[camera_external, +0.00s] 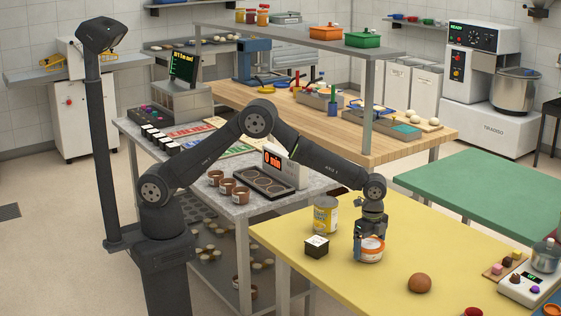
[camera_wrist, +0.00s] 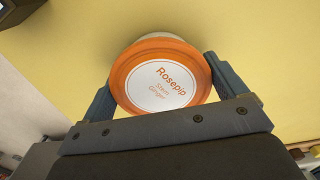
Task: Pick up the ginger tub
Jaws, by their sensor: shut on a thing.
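The ginger tub (camera_external: 371,250) is a white tub with an orange band, on the yellow table (camera_external: 300,244). In the wrist view its round lid (camera_wrist: 160,78) has an orange rim and a white label reading "Rosepip Stem Ginger". My gripper (camera_external: 370,246) points down over the tub with its fingers on either side. In the wrist view my gripper (camera_wrist: 160,82) is shut on the tub, one finger against each side. I cannot tell whether the tub's base touches the table or is just above it.
A scale (camera_external: 532,286) is at the far right. The table between is clear.

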